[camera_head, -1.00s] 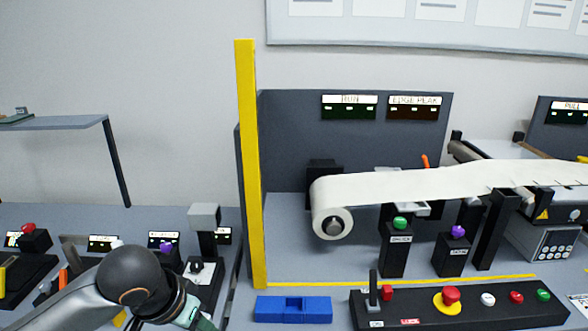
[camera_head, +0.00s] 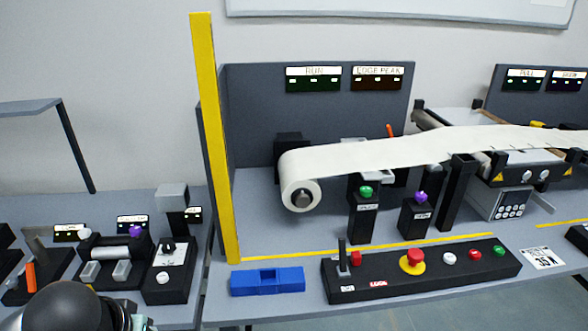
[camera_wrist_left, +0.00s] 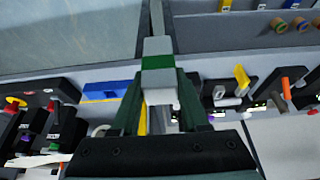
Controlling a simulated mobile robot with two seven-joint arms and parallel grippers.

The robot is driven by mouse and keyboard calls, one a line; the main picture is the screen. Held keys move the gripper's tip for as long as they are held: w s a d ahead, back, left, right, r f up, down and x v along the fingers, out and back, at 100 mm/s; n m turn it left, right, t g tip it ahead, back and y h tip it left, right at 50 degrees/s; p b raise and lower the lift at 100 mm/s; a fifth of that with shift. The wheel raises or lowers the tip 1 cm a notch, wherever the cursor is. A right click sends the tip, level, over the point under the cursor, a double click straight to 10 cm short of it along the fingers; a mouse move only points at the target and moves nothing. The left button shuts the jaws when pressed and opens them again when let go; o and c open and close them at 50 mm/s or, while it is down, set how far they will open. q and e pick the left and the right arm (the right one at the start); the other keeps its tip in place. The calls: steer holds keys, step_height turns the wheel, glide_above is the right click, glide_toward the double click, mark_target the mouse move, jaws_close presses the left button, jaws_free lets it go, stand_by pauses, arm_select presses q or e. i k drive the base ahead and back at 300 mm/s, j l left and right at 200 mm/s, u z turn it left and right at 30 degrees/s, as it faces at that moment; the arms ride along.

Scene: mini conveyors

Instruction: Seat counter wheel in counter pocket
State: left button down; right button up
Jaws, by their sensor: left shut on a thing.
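My left gripper (camera_wrist_left: 159,76) is shut on a light grey piece with a green band (camera_wrist_left: 157,62). A thin grey rod runs from the piece toward the top of the left wrist view. I cannot tell whether this piece is the counter wheel. A blue block (camera_head: 283,284) with a square recess in its middle lies at the table's front edge, left of the control panel. It also shows in the left wrist view (camera_wrist_left: 100,92), apart from the held piece. It may be the counter pocket. My left fingers are hidden in the head view. My right gripper is not in view.
A black control panel (camera_head: 400,288) with several buttons and a lever stands right of the blue block. A yellow post (camera_head: 212,150) rises behind the block. A white paper roll (camera_head: 297,181) feeds rightward. Black devices (camera_head: 168,280) with knobs stand at the left.

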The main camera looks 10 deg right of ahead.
mark_target(463, 168)
steer(key=z, duration=1)
